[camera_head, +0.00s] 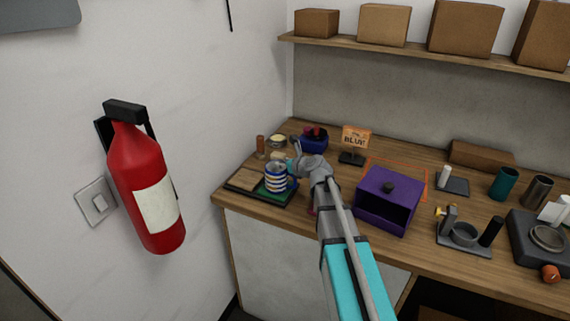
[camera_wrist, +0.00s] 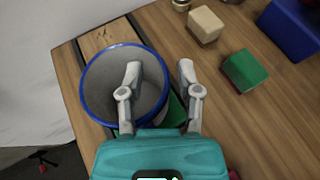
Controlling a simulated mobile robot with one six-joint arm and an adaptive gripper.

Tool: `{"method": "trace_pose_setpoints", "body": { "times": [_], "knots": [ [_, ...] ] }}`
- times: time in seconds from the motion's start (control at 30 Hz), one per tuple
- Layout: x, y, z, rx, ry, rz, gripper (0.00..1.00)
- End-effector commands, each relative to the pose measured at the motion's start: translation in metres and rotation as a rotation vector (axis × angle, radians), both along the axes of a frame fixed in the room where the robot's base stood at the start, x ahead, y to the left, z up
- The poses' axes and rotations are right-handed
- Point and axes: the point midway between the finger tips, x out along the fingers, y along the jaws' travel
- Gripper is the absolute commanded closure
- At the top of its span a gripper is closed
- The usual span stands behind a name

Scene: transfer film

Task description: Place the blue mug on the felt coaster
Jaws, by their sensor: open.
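The blue mug (camera_head: 275,179), with blue and white stripes, stands upright at the left end of the counter. In the wrist view its blue rim and grey inside (camera_wrist: 98,88) show from above. A green flat piece (camera_wrist: 176,112), perhaps the felt coaster, shows partly under or beside the mug; most of it is hidden. My gripper (camera_wrist: 159,70) is open and empty, its fingers on either side of the mug's right wall. One finger is over or inside the mouth, the other outside. I cannot tell whether either touches the mug.
A dark tray (camera_head: 243,187) with a wooden square (camera_wrist: 107,36) lies at the mug. A green block (camera_wrist: 244,70), a beige block (camera_wrist: 205,24) and a blue bin (camera_wrist: 292,28) are nearby. A purple box (camera_head: 387,201) stands right of my arm; a fire extinguisher (camera_head: 145,185) hangs left.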

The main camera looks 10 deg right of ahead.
Motion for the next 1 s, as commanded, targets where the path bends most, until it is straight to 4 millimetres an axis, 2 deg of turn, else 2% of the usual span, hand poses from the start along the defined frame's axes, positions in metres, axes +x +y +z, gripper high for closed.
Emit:
{"method": "trace_pose_setpoints", "body": {
  "times": [0.13, 0.27, 0.8, 1.0],
  "knots": [
    [0.0, 0.0, 0.003, 0.0, 0.0, 0.0, 0.55],
    [-0.01, -0.004, 0.007, 0.0, 0.0, -0.001, 0.55],
    [-0.078, -0.037, 0.04, 0.0, 0.0, -0.002, 0.55],
    [-0.094, -0.045, 0.047, 0.0, 0.0, -0.001, 0.55]
  ]
}}
